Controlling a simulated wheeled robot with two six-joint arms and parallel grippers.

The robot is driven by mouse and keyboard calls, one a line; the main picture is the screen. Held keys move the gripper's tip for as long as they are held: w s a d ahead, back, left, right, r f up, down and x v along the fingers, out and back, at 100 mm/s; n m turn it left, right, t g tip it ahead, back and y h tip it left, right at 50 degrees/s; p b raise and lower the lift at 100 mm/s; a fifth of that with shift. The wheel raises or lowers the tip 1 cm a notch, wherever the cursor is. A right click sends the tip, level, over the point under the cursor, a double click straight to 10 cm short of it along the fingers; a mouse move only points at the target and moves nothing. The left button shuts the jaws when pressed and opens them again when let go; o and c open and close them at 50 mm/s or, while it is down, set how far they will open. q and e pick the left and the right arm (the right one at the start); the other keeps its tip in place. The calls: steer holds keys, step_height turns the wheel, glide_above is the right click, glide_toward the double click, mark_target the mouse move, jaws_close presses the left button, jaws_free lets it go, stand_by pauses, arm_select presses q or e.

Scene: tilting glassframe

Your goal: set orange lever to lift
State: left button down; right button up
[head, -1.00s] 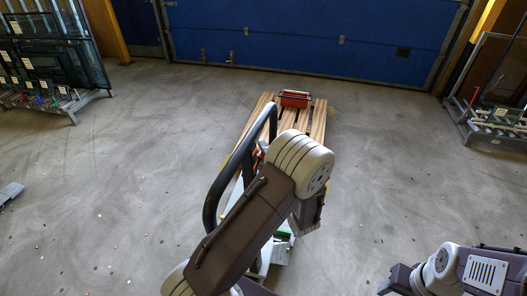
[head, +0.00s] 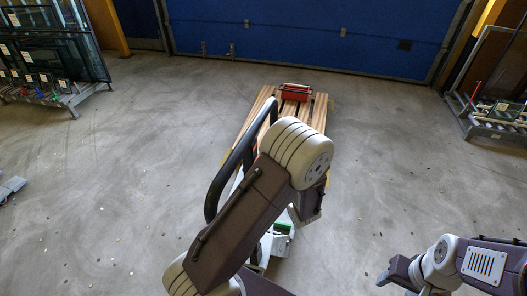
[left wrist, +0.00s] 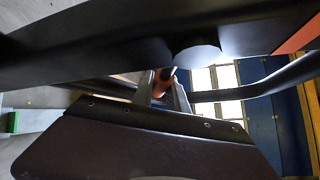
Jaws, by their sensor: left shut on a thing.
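The black loop handle (head: 218,185) of a pallet jack rises behind my left arm in the head view. In the left wrist view a dark bar of it (left wrist: 100,45) crosses the top. The orange lever (left wrist: 159,80) shows below that bar, between the fingertips of my left gripper (left wrist: 165,92), which is shut on it. The lever's far end is hidden by the bar. In the head view my left arm hides the lever and most of the left gripper. My right gripper (head: 396,273) hangs at the lower right, far from the jack; its opening is unclear.
A wooden pallet (head: 318,116) with a red box (head: 295,91) on it stands beyond the handle. Glass racks stand at the far left (head: 50,65) and at the right (head: 495,115). A blue door (head: 320,40) closes the back.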

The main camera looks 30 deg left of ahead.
arm_select(q)
steer(key=c, duration=1.3)
jaws_free()
steer(key=shift+f, duration=0.1)
steer(key=b+v, duration=0.2)
steer(key=v, duration=0.7)
steer(key=shift+s, duration=0.1)
